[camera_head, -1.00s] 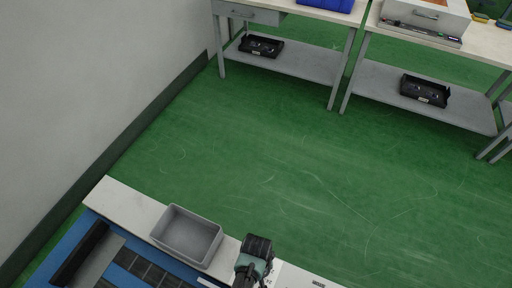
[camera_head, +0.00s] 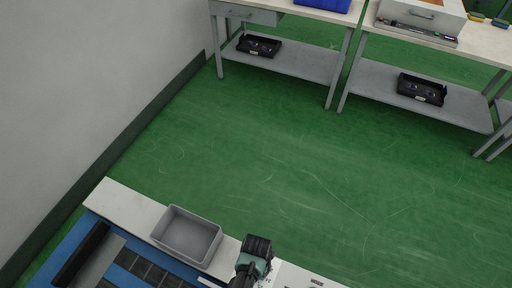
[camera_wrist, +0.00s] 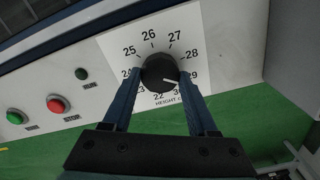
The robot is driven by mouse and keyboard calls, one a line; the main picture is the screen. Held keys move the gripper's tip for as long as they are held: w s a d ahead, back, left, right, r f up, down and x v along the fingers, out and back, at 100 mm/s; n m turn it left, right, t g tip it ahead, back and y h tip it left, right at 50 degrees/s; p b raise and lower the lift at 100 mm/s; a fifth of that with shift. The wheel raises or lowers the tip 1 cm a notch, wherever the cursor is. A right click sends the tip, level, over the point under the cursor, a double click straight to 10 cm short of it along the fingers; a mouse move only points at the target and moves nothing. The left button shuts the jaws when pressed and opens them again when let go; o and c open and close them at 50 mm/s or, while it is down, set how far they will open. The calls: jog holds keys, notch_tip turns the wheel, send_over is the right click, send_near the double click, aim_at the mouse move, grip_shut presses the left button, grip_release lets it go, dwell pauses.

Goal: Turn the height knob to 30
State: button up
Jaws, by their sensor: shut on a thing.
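The black round height knob (camera_wrist: 159,73) sits on a white panel (camera_wrist: 225,40) in the wrist view. Printed numbers ring it, with 25 to 28 over the top, 29 at the right and 22 below. The label HEIGHT is under it. Its white pointer mark aims right and slightly down, near 29 and 30; my right finger covers part of that area. My gripper (camera_wrist: 160,75) is shut on the knob, one finger on each side. In the head view my wrist shows at the bottom edge, and the knob is not visible there.
In the wrist view a red stop button (camera_wrist: 57,104), a green button (camera_wrist: 15,116) and a small dark button (camera_wrist: 81,74) lie left of the knob. In the head view a grey bin (camera_head: 187,235) stands left of my wrist. Green floor beyond is clear.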

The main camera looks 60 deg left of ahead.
jog(key=m, duration=0.3)
jog(key=shift+m, duration=0.3)
jog(key=shift+d+m, duration=0.1)
jog(key=shift+m, duration=1.7)
jog(key=o, duration=1.4)
notch_tip(320, 180, up, 13)
jog(key=p, duration=0.3)
